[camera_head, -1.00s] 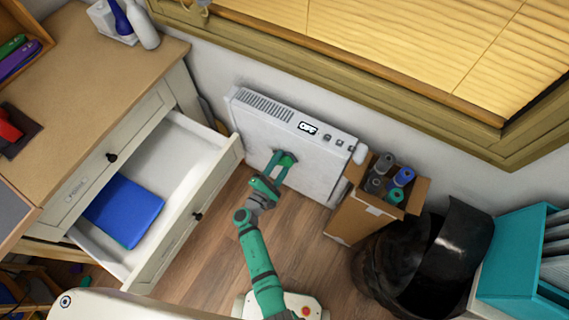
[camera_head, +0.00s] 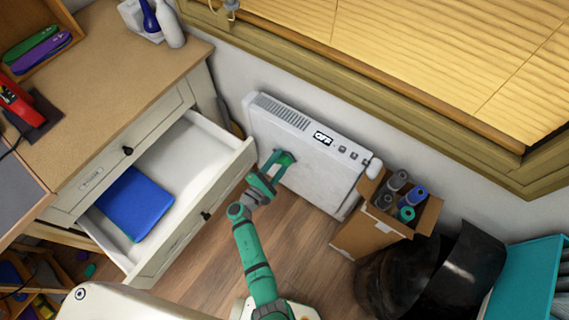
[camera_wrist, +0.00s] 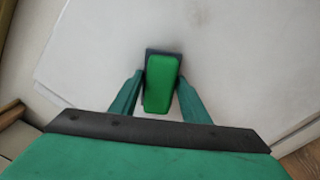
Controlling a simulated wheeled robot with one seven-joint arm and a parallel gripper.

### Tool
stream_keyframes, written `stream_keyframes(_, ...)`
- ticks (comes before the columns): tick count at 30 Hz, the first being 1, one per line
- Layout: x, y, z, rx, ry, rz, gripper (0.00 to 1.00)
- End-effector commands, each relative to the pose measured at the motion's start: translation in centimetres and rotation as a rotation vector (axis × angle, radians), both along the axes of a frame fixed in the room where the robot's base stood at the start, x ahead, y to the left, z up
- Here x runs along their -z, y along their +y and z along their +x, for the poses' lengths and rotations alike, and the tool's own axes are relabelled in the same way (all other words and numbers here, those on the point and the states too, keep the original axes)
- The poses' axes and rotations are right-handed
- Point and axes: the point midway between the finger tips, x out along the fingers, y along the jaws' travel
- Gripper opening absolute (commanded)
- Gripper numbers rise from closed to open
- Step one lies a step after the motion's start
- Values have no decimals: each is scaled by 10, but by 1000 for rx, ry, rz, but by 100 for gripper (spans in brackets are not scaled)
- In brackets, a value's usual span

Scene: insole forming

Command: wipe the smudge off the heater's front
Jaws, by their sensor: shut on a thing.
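The white heater (camera_head: 318,183) stands upright against the wall under the window, with a vent and a display reading OFF along its top. Its pale front fills most of the wrist view (camera_wrist: 90,55). My gripper (camera_head: 283,158) is at the left part of that front. In the wrist view, my gripper (camera_wrist: 160,88) is shut on a green block with a dark pad (camera_wrist: 160,82) at its far end. The pad is at or very near the heater's front; I cannot tell if it touches. A faint grey smudge (camera_wrist: 183,22) seems to show above the pad.
An open drawer (camera_head: 190,215) holding a blue folded item (camera_head: 134,203) juts out left of my arm. A cardboard box (camera_head: 365,235) with several rolls stands right of the heater, beside a black bin (camera_head: 400,280). Wood floor (camera_head: 300,235) is clear before the heater.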

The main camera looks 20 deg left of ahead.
Motion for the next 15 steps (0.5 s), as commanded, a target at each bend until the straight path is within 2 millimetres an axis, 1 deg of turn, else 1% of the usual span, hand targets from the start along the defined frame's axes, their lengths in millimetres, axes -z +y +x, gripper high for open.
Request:
stream_keyframes(3, 1, 9, 2, 1, 1, -1, 21)
stream_keyframes(6, 1, 13, 4, 1, 1, -1, 21)
stream_keyframes(11, -2, 13, 4, 2, 1, -1, 21)
stream_keyframes(15, -9, 12, 5, 3, 2, 0, 21)
